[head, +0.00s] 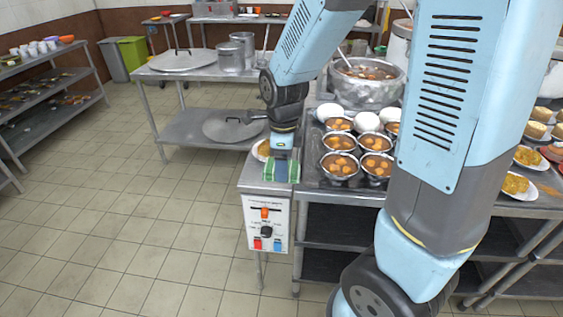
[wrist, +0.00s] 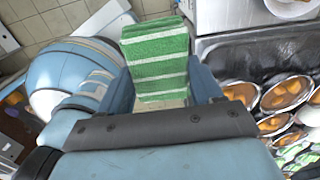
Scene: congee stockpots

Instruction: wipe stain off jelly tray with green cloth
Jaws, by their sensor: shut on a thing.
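A green cloth with pale stripes shows in the head view (head: 294,172) and in the wrist view (wrist: 155,45). My gripper (head: 282,170) points down and is shut on it, over the near-left corner of the counter by the control box. In the wrist view the cloth lies between my two fingers (wrist: 160,85) and extends beyond them. A dark, shallow metal tray (wrist: 245,60) with a raised rim lies right of the cloth and holds several bowls. I cannot tell whether it is the jelly tray. Its bare part looks streaked; no distinct stain can be made out.
Several metal bowls (head: 339,165) of orange food stand close right of my gripper. A large pot (head: 366,82) is behind them. A control box (head: 267,224) with knobs hangs below the counter edge. A steel table with a lidded pot (head: 230,57) stands at back left. The tiled floor at left is clear.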

